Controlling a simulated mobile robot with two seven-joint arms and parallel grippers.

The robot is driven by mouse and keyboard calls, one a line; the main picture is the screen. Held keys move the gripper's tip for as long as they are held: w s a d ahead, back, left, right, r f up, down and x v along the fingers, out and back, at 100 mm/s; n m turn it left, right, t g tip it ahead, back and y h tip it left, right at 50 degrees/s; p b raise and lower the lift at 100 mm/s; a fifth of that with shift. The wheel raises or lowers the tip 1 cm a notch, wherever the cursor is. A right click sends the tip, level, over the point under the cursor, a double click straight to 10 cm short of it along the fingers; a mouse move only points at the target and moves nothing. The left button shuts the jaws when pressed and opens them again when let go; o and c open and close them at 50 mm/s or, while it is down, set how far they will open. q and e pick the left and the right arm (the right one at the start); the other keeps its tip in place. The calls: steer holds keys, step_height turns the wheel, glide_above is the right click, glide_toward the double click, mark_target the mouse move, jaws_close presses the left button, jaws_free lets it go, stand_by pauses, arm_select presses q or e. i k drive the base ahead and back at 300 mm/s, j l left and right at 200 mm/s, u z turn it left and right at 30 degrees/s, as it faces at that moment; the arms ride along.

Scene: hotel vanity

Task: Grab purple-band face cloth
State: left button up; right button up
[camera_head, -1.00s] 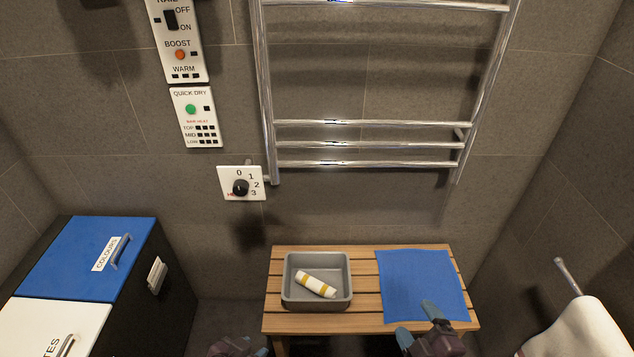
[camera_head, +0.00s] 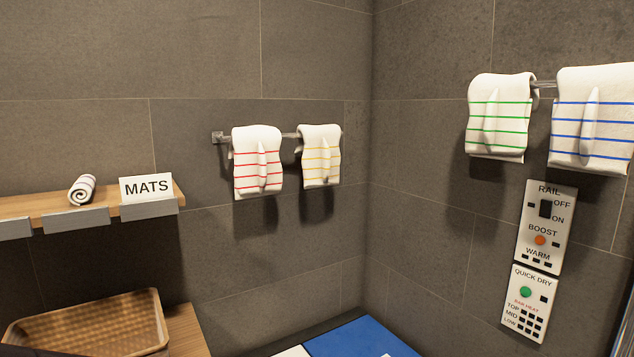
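A small rolled white cloth (camera_head: 82,190) lies on the wooden shelf at the left, beside the MATS sign. It has thin dark stripes that look purplish, but it is too small to be sure of the colour. No other cloth with a purple band shows. Neither of my grippers is in this view.
A MATS sign (camera_head: 146,188) stands on the wooden shelf (camera_head: 108,208). Towels with red (camera_head: 258,162), yellow (camera_head: 320,157), green (camera_head: 498,118) and blue (camera_head: 592,119) stripes hang on rails. A wicker basket (camera_head: 95,325) sits lower left, near a blue lid (camera_head: 360,338).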

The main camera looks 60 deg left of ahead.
mark_target(82, 190)
steer(key=i+l+u, duration=0.1)
steer(key=u, duration=2.15)
steer(key=j+u, duration=0.2)
steer(key=u, duration=0.45)
